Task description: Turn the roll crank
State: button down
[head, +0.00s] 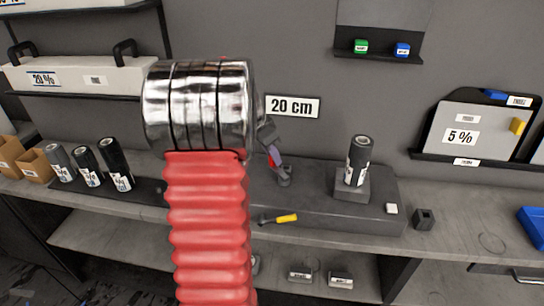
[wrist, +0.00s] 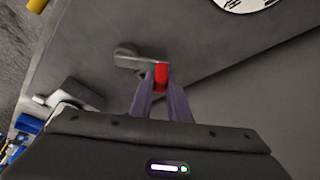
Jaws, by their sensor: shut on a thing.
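The roll crank has a grey metal arm (wrist: 128,55) and a red handle (wrist: 161,75). In the wrist view my gripper (wrist: 161,88) has its two purple fingers closed on either side of the red handle. In the head view my gripper (head: 273,156) is small, just right of my arm, at the crank (head: 285,174) on the dark grey bench unit. The fingers and my arm hide part of the handle and of the crank there.
A black roll (head: 359,160) stands on a block to the right. A yellow-handled tool (head: 284,218) lies in front of the crank. A "20 cm" sign (head: 292,106) is behind it. Several dark rolls (head: 116,165) stand at left. A white block (head: 391,208) lies at right.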

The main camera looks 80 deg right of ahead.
jog(key=shift+s+d+m, duration=0.1)
jog(key=shift+m, duration=0.2)
jog(key=c, duration=1.7)
grip_release()
jog(key=shift+r, duration=0.15)
jog(key=v, duration=1.3)
jog(key=shift+w+r, duration=0.2)
jog(key=shift+w, duration=0.1)
